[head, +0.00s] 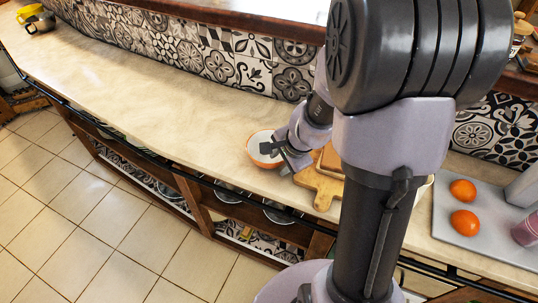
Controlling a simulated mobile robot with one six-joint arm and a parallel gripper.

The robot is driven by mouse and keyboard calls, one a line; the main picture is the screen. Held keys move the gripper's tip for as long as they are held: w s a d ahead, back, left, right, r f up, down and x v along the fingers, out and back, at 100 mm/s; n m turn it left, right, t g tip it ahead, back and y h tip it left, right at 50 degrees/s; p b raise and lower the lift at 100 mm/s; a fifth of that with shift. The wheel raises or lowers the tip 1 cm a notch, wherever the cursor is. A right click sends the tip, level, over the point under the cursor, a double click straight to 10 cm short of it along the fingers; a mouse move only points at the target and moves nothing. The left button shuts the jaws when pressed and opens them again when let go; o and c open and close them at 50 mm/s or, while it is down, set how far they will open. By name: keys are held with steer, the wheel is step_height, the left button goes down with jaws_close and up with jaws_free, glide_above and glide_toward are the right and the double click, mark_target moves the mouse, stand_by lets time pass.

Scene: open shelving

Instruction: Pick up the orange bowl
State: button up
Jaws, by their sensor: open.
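The orange bowl (257,157) sits on the pale counter, left of the wooden boards. Its inside is white and its outer side is orange. My gripper (279,154) is open at the right side of the bowl and overlaps its right part in the head view. The fingers hide that part of the bowl. I cannot tell whether they touch the bowl or whether one is over its rim.
Wooden cutting boards (321,189) lie right of the bowl, close to my gripper. A grey board (480,240) with two oranges (463,190) is at the right. Cups (38,20) stand far left. The counter left of the bowl is clear; a patterned tile wall (205,58) runs behind.

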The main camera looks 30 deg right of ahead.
steer(key=shift+r, duration=0.15)
jaws_close()
stand_by(1.2)
